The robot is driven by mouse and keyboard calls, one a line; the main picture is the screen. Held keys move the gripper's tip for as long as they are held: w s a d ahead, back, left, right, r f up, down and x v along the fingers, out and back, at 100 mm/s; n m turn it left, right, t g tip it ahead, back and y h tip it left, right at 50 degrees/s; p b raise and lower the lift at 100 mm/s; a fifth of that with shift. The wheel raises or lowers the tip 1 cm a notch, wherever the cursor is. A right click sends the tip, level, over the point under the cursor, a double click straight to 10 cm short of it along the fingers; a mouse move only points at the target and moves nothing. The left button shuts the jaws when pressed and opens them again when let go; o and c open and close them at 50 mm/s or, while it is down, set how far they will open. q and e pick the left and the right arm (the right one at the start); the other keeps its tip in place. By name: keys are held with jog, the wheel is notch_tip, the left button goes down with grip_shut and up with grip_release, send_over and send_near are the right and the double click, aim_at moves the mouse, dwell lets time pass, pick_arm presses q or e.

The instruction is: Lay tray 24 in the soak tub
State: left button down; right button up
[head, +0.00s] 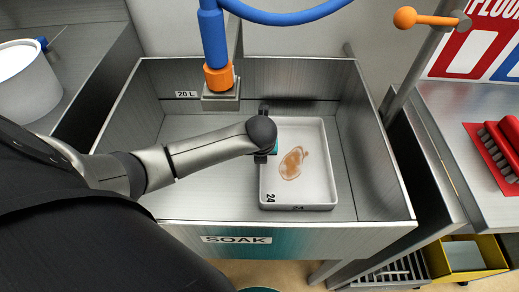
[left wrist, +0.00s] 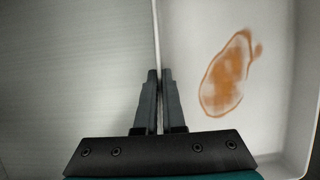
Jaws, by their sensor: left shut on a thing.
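Tray 24 (head: 312,184) is a white rectangular tray with a brown-orange stain on its floor and "24" on its near side. In the head view it is inside the metal soak tub (head: 185,234), in the right half, looking level. I cannot tell whether it touches the tub floor. My left gripper (head: 266,152) is at the tray's left wall. In the left wrist view its two fingers (left wrist: 160,100) are shut on the tray's thin rim, with the stained tray floor (left wrist: 275,95) to the right. My right gripper is not in view.
A blue hose with an orange collar (head: 218,78) hangs over the tub's back left. An orange-knobbed lever (head: 405,18) stands at the back right. A red brush (head: 500,150) lies on the right counter, and a white bucket (head: 28,82) stands on the left. The tub's left floor is clear.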

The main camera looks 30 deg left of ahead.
pick_arm(q)
jog(key=shift+w, duration=0.1)
jog(key=c, duration=1)
grip_release()
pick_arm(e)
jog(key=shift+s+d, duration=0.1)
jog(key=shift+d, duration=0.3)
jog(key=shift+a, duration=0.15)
